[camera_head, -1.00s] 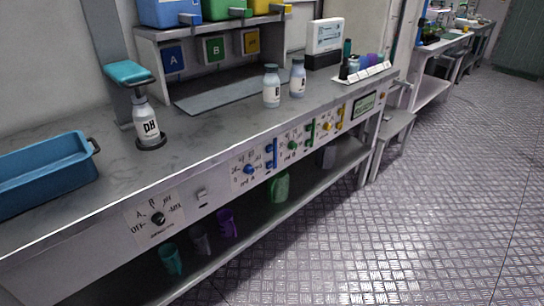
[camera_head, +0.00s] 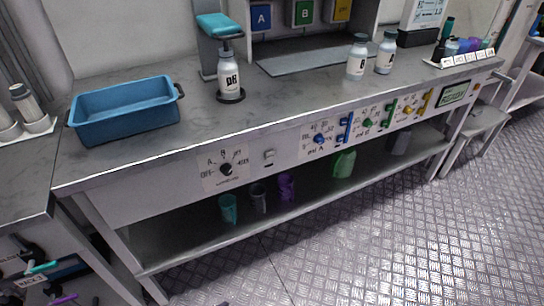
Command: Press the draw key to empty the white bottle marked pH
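The white bottle marked pH (camera_head: 228,78) stands upright on a dark round base (camera_head: 231,97) on the grey bench, under a teal-topped stand (camera_head: 219,25). On the bench's front face is a selector panel with a black dial (camera_head: 226,169), marked OFF, A, B and pH among others. Its setting is too small to tell. Just right of it is a small pale key or switch (camera_head: 269,155); its label cannot be read. The liquid level in the bottle cannot be told. Neither of my grippers is in view.
A blue tray (camera_head: 126,128) sits left of the bottle. Two other white bottles (camera_head: 357,58) (camera_head: 385,53) stand to the right. Panels with blue, green and yellow controls (camera_head: 368,123) line the front. Cups (camera_head: 228,208) stand on the lower shelf. The floor in front (camera_head: 400,240) is clear.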

